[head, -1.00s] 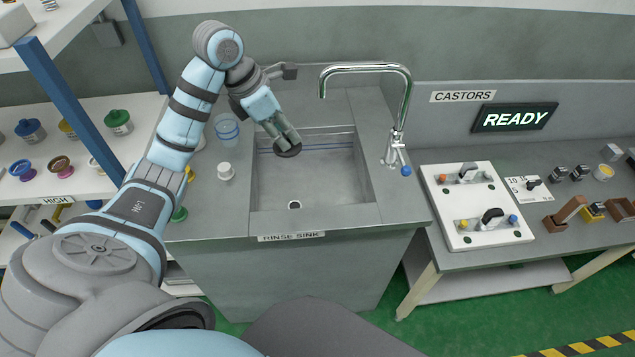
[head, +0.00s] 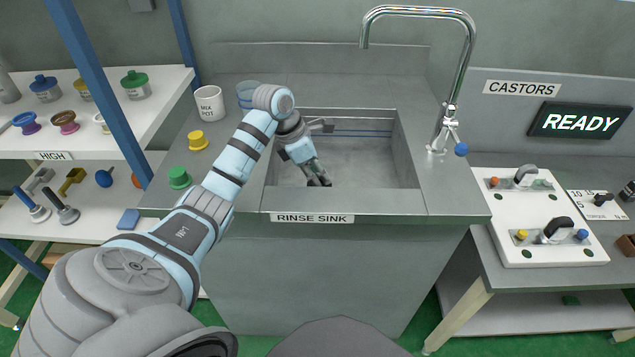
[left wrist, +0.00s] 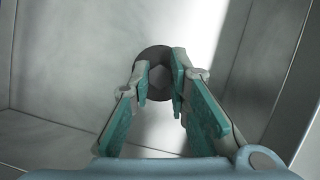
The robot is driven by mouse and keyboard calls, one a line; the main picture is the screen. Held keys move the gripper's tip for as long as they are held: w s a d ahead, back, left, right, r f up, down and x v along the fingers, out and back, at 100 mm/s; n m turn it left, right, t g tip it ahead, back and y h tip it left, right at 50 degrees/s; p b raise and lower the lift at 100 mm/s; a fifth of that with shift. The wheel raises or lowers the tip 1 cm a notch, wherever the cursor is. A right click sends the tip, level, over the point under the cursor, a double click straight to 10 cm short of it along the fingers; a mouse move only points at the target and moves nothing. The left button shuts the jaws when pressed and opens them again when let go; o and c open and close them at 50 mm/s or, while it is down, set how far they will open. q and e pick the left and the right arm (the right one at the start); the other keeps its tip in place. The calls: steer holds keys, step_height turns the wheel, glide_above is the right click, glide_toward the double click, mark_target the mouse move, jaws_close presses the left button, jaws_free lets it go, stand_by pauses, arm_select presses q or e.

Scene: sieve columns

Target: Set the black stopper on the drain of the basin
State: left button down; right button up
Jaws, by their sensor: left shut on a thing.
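The black stopper (left wrist: 153,57) is a dark round disc with a knob, seen in the left wrist view between the fingertips. My left gripper (head: 319,180) is shut on it, low inside the grey basin (head: 375,168) near its front wall. The gripper also fills the left wrist view (left wrist: 160,80). In the head view the stopper is hardly visible at the fingertips. The drain is hidden in both current views, so I cannot tell whether the stopper touches it. My right gripper is not in view.
The tap (head: 465,70) arches over the right side of the sink. A white mug (head: 209,103), a blue cup (head: 247,92), and yellow (head: 197,140) and green (head: 178,177) pieces stand on the counter's left. The right part of the basin is clear.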

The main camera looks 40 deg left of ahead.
arm_select(q)
step_height(320, 180, down, 2)
steer(key=shift+f, duration=0.25)
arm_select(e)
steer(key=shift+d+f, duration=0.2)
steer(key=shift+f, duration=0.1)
arm_select(q)
steer(key=shift+f, duration=0.1)
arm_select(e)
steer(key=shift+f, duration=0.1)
arm_select(q)
steer(key=c, duration=1.5)
jaws_free()
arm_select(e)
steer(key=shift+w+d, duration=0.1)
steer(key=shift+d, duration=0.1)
arm_select(q)
steer(key=p+v, duration=0.2)
steer(key=v, duration=1)
steer(key=shift+s, duration=0.1)
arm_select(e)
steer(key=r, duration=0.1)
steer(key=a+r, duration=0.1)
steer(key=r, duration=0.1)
